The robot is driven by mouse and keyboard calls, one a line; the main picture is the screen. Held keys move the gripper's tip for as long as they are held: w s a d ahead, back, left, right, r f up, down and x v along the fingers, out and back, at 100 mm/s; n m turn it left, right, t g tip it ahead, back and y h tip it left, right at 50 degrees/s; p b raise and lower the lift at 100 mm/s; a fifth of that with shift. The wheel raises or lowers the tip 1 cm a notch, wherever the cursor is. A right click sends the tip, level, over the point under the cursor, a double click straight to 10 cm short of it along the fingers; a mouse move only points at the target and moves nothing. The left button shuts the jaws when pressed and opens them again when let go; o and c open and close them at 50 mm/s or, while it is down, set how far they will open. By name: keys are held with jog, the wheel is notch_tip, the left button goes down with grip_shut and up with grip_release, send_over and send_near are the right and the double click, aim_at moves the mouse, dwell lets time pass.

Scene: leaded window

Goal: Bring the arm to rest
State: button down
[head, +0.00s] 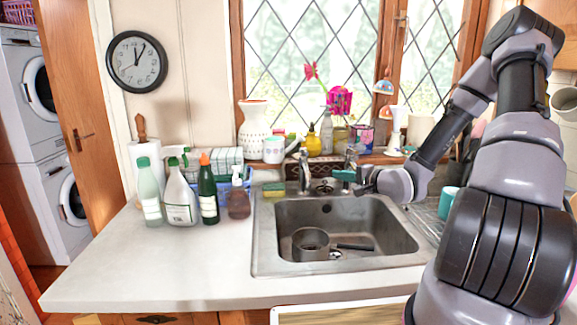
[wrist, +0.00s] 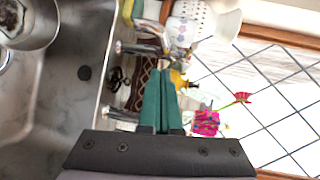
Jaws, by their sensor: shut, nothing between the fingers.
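My gripper (head: 343,175) is at the end of my arm, over the back edge of the sink beside the taps, in the head view. In the wrist view its two green fingers (wrist: 160,85) are together, with nothing between them. My arm comes in from the right and bends over the sink's right side. The gripper points left, above the counter level.
The metal sink (head: 268,235) holds a saucepan (head: 310,243). Taps (head: 304,170) stand at its back edge, close to my gripper. Several bottles (head: 180,197) stand left of the sink. The windowsill holds a white vase (head: 254,128). The front left counter (head: 150,270) is clear.

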jog(key=s+d+r+n+g+h, duration=0.25)
jog(key=s+d+r+h, duration=0.2)
jog(key=r, duration=0.25)
jog(key=s+d+r+n+g+h, duration=0.2)
jog(key=s+d+r+n+h, duration=0.1)
jog(key=r+h, duration=0.25)
jog(key=s+a+r+y, duration=0.1)
jog(key=s+a+r, duration=0.1)
jog(key=s+r, duration=0.4)
jog(key=s+a+r+n+g+y, duration=0.1)
jog(key=s+r, duration=0.6)
jog(key=s, duration=0.8)
jog(key=a+y, duration=0.1)
jog(key=a, duration=0.1)
jog(key=shift+a+r, duration=0.3)
